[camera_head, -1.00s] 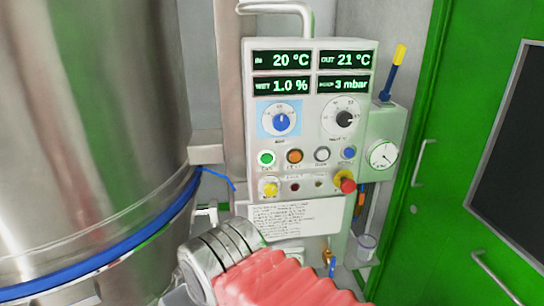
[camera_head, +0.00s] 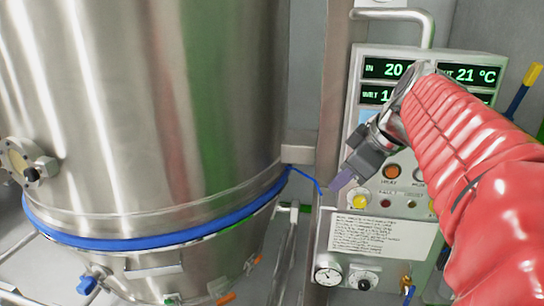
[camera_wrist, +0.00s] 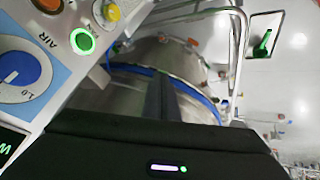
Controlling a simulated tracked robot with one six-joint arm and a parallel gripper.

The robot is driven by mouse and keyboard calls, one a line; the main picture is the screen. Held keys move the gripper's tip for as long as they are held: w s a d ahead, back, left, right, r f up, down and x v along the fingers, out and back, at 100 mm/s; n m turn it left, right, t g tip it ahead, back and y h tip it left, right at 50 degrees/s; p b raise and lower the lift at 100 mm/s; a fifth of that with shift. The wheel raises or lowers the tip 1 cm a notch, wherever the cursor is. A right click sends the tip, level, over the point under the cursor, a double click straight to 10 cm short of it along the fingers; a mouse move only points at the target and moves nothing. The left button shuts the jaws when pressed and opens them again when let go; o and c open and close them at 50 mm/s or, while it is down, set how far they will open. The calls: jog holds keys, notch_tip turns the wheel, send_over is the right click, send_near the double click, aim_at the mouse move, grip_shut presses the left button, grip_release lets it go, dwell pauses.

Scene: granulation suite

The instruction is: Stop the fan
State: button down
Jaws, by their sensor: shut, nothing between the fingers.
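The control panel (camera_head: 353,108) stands right of the steel vessel in the head view. Its round FAN button (camera_wrist: 83,41) glows green in the wrist view, beside the blue AIR dial (camera_wrist: 20,77). My wrist and gripper hide both in the head view. The orange button (camera_head: 391,171) and yellow knob (camera_head: 360,201) show there, right of and below the gripper. My gripper (camera_head: 337,186) is shut and empty, in front of the panel's lower left edge, pointing down and left. In the wrist view its dark fingers (camera_wrist: 169,98) lie right of the green button, with no visible contact.
The big steel vessel (camera_head: 150,110) with a blue band (camera_head: 140,236) fills the left. A bent pipe handle (camera_head: 410,14) rises above the panel. A text placard (camera_head: 380,237) and gauges (camera_head: 328,276) sit below. My red-sleeved arm covers the panel's right side.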

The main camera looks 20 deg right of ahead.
jog(key=s+d+r+n, duration=0.3)
jog(key=d+r, duration=0.1)
jog(key=d, duration=0.7)
jog(key=shift+s+d+r+n+t, duration=0.2)
jog(key=shift+d+r+n+t, duration=0.1)
jog(key=shift+r+n, duration=0.1)
jog(key=w+d+f, duration=0.1)
jog(key=w+f, duration=0.7)
jog(key=w, duration=0.1)
jog(key=shift+w+d, duration=0.15)
jog(key=shift+d, duration=0.2)
jog(key=shift+w, duration=0.1)
